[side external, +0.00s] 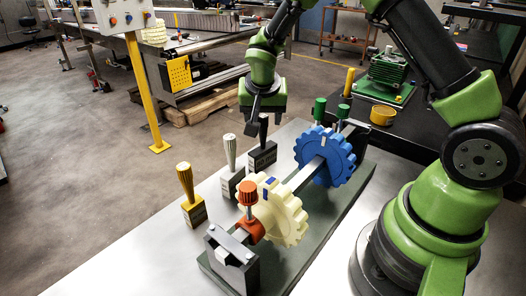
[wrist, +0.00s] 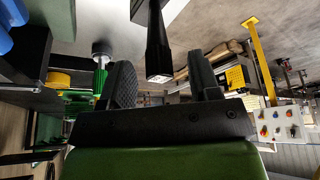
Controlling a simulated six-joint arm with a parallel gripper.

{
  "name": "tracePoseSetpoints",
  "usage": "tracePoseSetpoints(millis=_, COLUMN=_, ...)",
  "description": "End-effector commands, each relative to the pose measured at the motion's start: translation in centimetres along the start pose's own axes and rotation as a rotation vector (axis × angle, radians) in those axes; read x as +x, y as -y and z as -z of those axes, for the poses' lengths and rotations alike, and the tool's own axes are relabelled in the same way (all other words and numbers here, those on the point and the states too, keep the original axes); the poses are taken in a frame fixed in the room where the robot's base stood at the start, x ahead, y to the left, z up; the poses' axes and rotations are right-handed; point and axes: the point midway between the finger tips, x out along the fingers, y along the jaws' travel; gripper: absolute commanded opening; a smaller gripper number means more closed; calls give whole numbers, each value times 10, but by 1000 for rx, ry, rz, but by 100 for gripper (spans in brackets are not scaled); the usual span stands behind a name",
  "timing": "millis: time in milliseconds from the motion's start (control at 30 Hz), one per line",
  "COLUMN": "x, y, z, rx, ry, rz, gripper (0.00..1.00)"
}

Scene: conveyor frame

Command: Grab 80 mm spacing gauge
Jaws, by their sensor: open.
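Three handled gauges stand in blocks on the light table: one with a yellow handle (side external: 185,181), one with a silver-white handle (side external: 229,152), and one with a black handle (side external: 263,131). Their block markings are too small to read, so I cannot tell which is 80 mm. My gripper (side external: 258,111) is directly above the black-handled gauge, pointing down. In the wrist view, the black handle (wrist: 157,42) shows between the two spread black fingers of my gripper (wrist: 161,65), with a visible gap on each side.
Beside the gauges, a shaft carries a cream gear (side external: 284,218), a blue gear (side external: 339,172) and an orange collar (side external: 248,229) on a green base (side external: 322,226). Green-topped pins (side external: 319,107) stand near the blue gear. Bare table (side external: 135,232) lies left of the gauges.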

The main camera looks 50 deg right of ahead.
Motion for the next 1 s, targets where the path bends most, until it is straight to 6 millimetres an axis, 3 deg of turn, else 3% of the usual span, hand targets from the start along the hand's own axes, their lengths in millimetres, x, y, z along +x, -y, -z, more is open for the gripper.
tracePoseSetpoints(millis=200, x=25, y=0, z=0, rx=0, ry=1, rz=0, gripper=57)
tracePoseSetpoints(millis=433, x=25, y=0, z=0, rx=0, ry=1, rz=0, gripper=57)
tracePoseSetpoints(millis=600, x=25, y=0, z=0, rx=0, ry=1, rz=0, gripper=18)
tracePoseSetpoints(millis=700, x=25, y=0, z=0, rx=0, ry=1, rz=0, gripper=0)
tracePoseSetpoints(millis=1000, x=24, y=0, z=1, rx=0, ry=-1, rz=2, gripper=0)
